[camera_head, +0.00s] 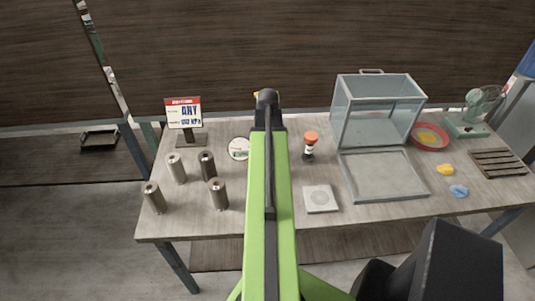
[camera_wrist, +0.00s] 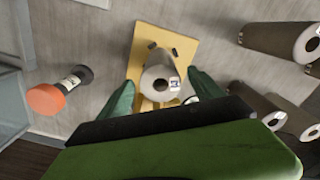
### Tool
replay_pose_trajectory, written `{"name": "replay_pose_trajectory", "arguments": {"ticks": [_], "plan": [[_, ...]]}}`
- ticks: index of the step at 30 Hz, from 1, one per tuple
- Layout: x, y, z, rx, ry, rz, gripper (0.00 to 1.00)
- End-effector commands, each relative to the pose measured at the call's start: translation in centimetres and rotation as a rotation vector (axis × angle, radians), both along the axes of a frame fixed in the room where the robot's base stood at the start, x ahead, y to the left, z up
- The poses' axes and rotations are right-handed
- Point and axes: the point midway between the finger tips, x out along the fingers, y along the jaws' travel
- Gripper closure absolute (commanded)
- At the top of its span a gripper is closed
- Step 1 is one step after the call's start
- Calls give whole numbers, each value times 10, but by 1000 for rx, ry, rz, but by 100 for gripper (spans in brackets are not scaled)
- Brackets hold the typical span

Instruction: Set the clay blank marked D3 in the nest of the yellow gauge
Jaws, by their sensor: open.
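The yellow gauge (camera_wrist: 187,47), a square plate with two small dark pegs, lies under my gripper in the wrist view. A grey cylindrical clay blank (camera_wrist: 158,66) stands on it, its small label too blurred to read. I cannot tell whether its foot is fully in the nest. My gripper (camera_wrist: 161,80) is open, its green fingers on either side of the blank, with visible gaps. My arm hides the gauge in the head view.
An orange-capped bottle (camera_head: 309,147) stands right of my arm, also in the wrist view (camera_wrist: 59,91). A white square plate (camera_head: 320,199) lies near the front. A glass box (camera_head: 376,112), a sign (camera_head: 184,113) and a round white disc (camera_head: 238,148) are around. Bare table lies front-left of centre.

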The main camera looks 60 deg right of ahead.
Motion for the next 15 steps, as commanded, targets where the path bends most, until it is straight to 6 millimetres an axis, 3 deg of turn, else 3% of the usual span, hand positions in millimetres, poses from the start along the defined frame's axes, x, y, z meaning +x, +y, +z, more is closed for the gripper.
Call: {"name": "replay_pose_trajectory", "arguments": {"ticks": [1,6,15], "plan": [[0,0,25,0,0,0,24],[0,0,52,0,0,0,24],[0,0,53,0,0,-1,24]]}}
